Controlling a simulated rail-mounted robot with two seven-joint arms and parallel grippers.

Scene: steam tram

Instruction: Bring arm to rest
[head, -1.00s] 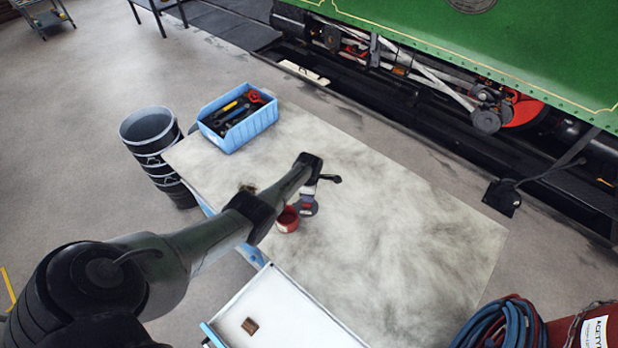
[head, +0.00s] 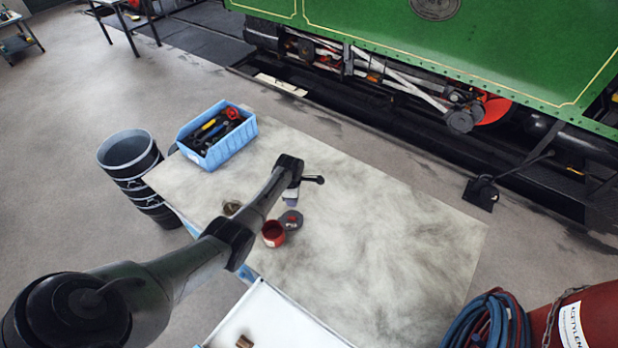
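My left arm reaches in from the lower left over the pale worktop (head: 400,230). My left gripper (head: 291,199) points down above the worktop; its fingertips are too small to tell whether they are open or shut. A grey round piece with a red mark (head: 291,220) lies just below it in the picture, seemingly apart from it. A small red pot (head: 273,235) stands beside that piece. A brass-coloured round piece (head: 231,208) shows just behind my arm, partly hidden. My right gripper is not in view.
A blue bin (head: 233,143) of tools stands at the worktop's far left corner. Black buckets (head: 130,155) stand left of it. An open white drawer (head: 275,320) holds a brown block (head: 244,342). Hoses (head: 490,325) and a red cylinder (head: 597,305) are lower right; a green tram (head: 400,35) is behind.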

